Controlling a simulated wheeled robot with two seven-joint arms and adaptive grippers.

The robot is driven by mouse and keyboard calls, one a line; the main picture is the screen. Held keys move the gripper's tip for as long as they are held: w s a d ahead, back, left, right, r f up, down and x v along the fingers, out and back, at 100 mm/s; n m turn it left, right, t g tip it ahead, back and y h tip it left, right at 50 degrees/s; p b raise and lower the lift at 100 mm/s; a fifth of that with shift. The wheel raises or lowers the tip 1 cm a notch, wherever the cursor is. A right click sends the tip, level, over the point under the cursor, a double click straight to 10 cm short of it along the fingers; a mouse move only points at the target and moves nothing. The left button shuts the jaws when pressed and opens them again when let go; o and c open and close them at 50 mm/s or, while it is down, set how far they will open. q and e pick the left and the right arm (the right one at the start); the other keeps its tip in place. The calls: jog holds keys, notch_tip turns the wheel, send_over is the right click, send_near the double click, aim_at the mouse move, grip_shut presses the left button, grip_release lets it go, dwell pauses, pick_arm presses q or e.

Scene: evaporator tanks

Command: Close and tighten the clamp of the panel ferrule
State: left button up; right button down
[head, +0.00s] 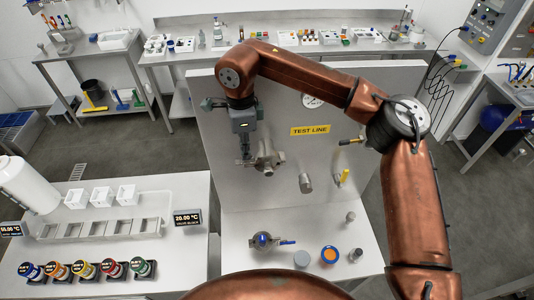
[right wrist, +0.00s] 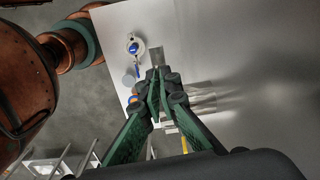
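The panel ferrule with its steel clamp (head: 266,160) sticks out from the upright grey panel, left of the yellow TEST LINE label. My right gripper (head: 247,156) points down at the left side of the clamp, close to it or touching it. In the right wrist view, the green fingers of the right gripper (right wrist: 159,88) come together at their tips. A steel fitting (right wrist: 202,98) shows just right of the tips. Whether a thin part of the clamp is between the tips is hidden. The clamp's closure is too small to make out. My left gripper is not in view.
A steel stub (head: 306,183) and a yellow-handled valve (head: 342,178) stand on the panel to the right. A control bench (head: 185,265) is at left.

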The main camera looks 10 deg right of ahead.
jog(key=shift+m, duration=0.5)
jog(key=shift+w+m, duration=0.1)
jog(key=shift+m, duration=1)
jog(key=shift+m+b, duration=0.3)
jog(key=shift+m, duration=0.9)
jog(key=shift+m, duration=0.6)
jog(key=shift+s+a+r, duration=0.1)
jog(key=shift+s+a, duration=0.05)
jog(key=shift+s, duration=0.05)
jog(key=c, duration=2)
grip_release()
jog(key=shift+w, duration=0.15)
jog(key=shift+c, duration=0.2)
